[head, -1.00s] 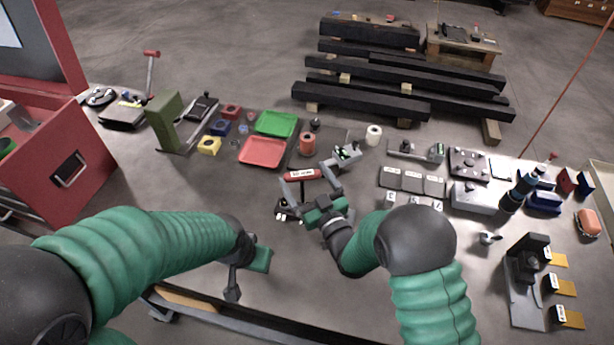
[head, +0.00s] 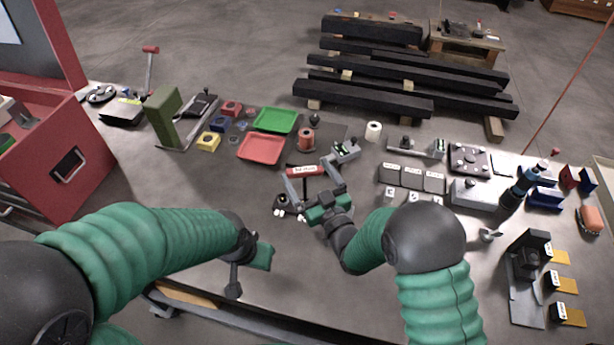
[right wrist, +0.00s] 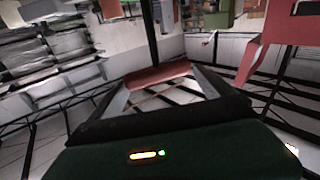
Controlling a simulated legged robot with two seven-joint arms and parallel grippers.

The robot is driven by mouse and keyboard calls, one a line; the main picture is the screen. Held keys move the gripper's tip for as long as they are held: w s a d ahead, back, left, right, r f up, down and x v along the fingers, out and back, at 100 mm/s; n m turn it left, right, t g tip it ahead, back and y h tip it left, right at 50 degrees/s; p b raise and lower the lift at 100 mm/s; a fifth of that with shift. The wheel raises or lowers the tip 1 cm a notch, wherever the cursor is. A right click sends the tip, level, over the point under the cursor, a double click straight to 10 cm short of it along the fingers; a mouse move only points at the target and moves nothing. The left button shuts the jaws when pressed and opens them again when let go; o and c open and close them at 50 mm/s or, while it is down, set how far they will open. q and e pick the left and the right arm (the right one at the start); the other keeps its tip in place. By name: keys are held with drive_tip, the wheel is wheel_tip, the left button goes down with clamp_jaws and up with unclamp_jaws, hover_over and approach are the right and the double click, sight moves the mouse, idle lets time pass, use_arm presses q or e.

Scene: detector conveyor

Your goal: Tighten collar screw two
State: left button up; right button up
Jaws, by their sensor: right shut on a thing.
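My right gripper (head: 319,189) is shut on a red handle (head: 302,171) with a white label, near the middle of the table. The red handle also lies between the two grey fingers in the right wrist view (right wrist: 158,75). A thin dark shaft runs down from the handle toward a small dark fixture with white parts (head: 288,206). The shaft's lower end and the collar screws are too small to make out. My left gripper (head: 246,276) hangs at the table's front edge, away from the fixture. Its fingers do not show clearly.
A red tray (head: 260,149) and green tray (head: 274,121) lie behind to the left. A grey device (head: 345,150) stands just behind my right gripper. Labelled grey plates (head: 411,178) lie to the right. The table left of the fixture is clear.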

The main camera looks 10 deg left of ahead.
drive_tip(key=shift+d+r, duration=0.1)
drive_tip(key=shift+d, duration=0.35)
drive_tip(key=shift+a, duration=0.75)
drive_tip(key=shift+d, duration=0.3)
use_arm(q)
drive_tip(key=shift+d+f+b, duration=0.35)
drive_tip(key=shift+d+b, duration=0.05)
drive_tip(key=shift+d, duration=0.05)
use_arm(e)
drive_tip(key=shift+d+f, duration=0.1)
drive_tip(key=shift+f, duration=0.1)
use_arm(q)
drive_tip(key=shift+f, duration=0.1)
use_arm(e)
drive_tip(key=shift+f, duration=0.1)
drive_tip(key=shift+a+f+b, duration=0.25)
drive_tip(key=shift+f+b, duration=0.25)
use_arm(q)
drive_tip(key=shift+a+f, duration=0.25)
drive_tip(key=shift+f, duration=0.4)
use_arm(e)
drive_tip(key=shift+f, duration=0.15)
use_arm(q)
drive_tip(key=shift+r, duration=0.2)
use_arm(e)
drive_tip(key=shift+d+r, duration=0.15)
drive_tip(key=shift+r, duration=0.05)
